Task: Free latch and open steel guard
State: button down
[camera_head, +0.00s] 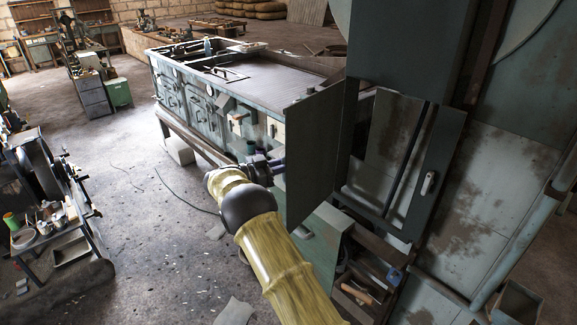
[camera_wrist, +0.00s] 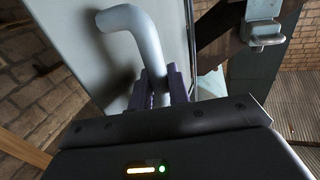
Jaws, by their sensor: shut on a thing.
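The steel guard (camera_head: 312,150) is a tall grey panel in the head view, standing out at an angle from the machine cabinet, with an opening visible to its right. My gripper (camera_head: 279,166) is at the left face of the guard. In the wrist view, the purple fingers of my gripper (camera_wrist: 162,88) are shut on a light grey bent bar handle (camera_wrist: 140,35) on the panel face (camera_wrist: 85,60). A small pale latch-like lever (camera_head: 428,184) sits on the cabinet frame. A metal bracket (camera_wrist: 262,32) shows at the upper right of the wrist view. The grasp is partly hidden in the head view.
The cabinet opening (camera_head: 390,150) shows dark rods inside. A long workbench (camera_head: 270,75) stands behind the guard. Below the opening is a shelf of tools (camera_head: 365,285). A cluttered cart (camera_head: 60,235) stands at the left. The floor (camera_head: 140,180) between is mostly clear, with a loose cable.

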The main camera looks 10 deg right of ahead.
jog(key=shift+w+a, duration=0.1)
jog(key=shift+w, duration=0.1)
jog(key=shift+g, duration=0.3)
jog(key=c, duration=1.5)
grip_release()
jog(key=shift+o, duration=0.6)
jog(key=shift+w, duration=0.15)
jog(key=shift+d, duration=0.2)
jog(key=b+v, duration=0.4)
jog(key=v, duration=1.3)
jog(key=shift+a+f+b, duration=0.25)
jog(key=shift+b, duration=0.1)
jog(key=shift+w, duration=0.1)
